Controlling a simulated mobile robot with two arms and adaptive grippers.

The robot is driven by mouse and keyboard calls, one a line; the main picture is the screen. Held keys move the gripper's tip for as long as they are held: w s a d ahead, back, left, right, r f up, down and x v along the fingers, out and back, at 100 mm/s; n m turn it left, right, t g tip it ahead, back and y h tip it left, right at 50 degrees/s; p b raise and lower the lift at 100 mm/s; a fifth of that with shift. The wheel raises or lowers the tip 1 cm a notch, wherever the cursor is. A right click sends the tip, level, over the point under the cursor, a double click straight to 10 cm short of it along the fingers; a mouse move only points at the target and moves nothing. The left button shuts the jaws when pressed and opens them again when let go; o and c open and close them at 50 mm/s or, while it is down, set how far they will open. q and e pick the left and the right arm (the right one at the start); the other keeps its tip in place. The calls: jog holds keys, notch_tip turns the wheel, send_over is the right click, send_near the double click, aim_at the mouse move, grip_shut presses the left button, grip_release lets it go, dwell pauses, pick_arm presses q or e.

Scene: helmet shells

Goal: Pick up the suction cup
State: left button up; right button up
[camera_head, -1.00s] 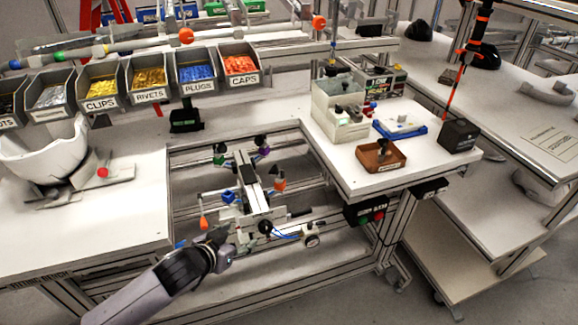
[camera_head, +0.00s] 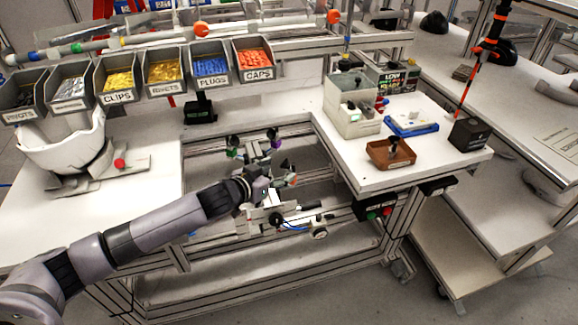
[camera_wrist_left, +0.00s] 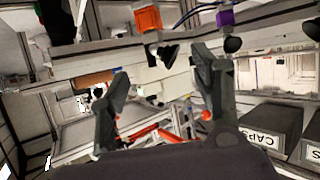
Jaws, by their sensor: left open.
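A small dark suction cup (camera_head: 394,145) stands in a brown tray (camera_head: 391,164) on the right-hand white table. More black cups show on the fixture between the tables, one by a green block (camera_head: 232,142) and one by a purple block (camera_head: 273,133). My left gripper (camera_head: 279,183) is over this fixture, well left of the tray. In the left wrist view its two dark fingers (camera_wrist_left: 160,92) are spread with nothing between them. Beyond them hang a black cup under an orange block (camera_wrist_left: 165,52) and another under a purple block (camera_wrist_left: 232,44). My right gripper is out of view.
A grey box (camera_head: 351,118), a blue-edged tray (camera_head: 412,128) and a black box (camera_head: 467,135) stand around the brown tray. Labelled bins (camera_head: 211,78) hang at the back left above a white helmet shell (camera_head: 68,150). The left table's front is clear.

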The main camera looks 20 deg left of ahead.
aim_at(287, 165)
pick_arm(q)
jog(key=shift+x, duration=0.8)
jog(key=shift+w+d+p, duration=0.15)
jog(key=shift+w+p, duration=0.15)
jog(key=shift+w, duration=0.2)
jog(key=p+x, duration=0.1)
jog(key=x, duration=0.2)
jog(key=shift+w, duration=0.2)
jog(key=shift+w+d+f, duration=0.1)
jog(key=shift+w+f, duration=0.15)
jog(key=shift+w, duration=0.25)
jog(key=shift+c, duration=0.2)
jog(key=c, duration=1.1)
jog(key=shift+r, duration=0.1)
